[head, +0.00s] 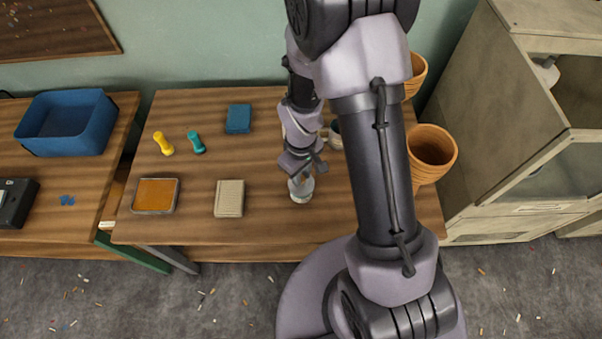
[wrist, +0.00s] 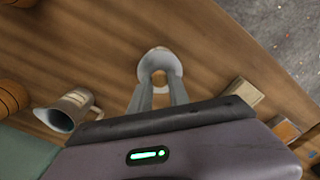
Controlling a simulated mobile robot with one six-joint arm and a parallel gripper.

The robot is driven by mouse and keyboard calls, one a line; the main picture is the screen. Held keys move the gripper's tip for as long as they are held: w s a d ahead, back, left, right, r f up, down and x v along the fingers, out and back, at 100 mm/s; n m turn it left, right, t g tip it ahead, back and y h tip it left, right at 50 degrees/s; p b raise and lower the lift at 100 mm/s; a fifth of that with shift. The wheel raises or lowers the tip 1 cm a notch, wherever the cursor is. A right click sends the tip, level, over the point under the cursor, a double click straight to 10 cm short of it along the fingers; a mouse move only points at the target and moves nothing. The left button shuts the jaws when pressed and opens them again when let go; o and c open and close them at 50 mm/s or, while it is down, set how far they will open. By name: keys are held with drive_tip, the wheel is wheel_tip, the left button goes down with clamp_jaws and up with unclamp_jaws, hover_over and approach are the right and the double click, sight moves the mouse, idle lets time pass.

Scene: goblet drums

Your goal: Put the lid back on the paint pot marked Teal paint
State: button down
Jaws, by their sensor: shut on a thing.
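My gripper (head: 301,174) is low over the middle of the wooden table, and its fingers (wrist: 159,92) are shut on a pale round thing (wrist: 158,54). In the wrist view it has a whitish rim and a brown centre; I cannot tell whether it is a lid or a pot. In the head view the pale thing (head: 301,192) shows just under the fingers, at or close to the tabletop. No label marked Teal paint is readable. A pale jug-like vessel with a handle (wrist: 75,109) is at the left of the wrist view; in the head view my arm partly hides it (head: 335,134).
A beige block (head: 229,198), an orange-topped tray (head: 155,195), a blue block (head: 238,118), and yellow (head: 163,143) and teal (head: 196,142) small items are on the table's left half. Terracotta pots (head: 432,152) stand at the right. A blue bin (head: 68,124) is on the left table.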

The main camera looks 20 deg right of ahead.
idle(0.3)
drive_tip(key=c, duration=0.7)
unclamp_jaws()
wheel_tip(320, 180, up, 7)
drive_tip(key=p, duration=0.5)
drive_tip(key=shift+p, duration=0.35)
clamp_jaws()
idle(0.8)
drive_tip(key=shift+f+b, duration=0.2)
drive_tip(key=shift+b, duration=0.1)
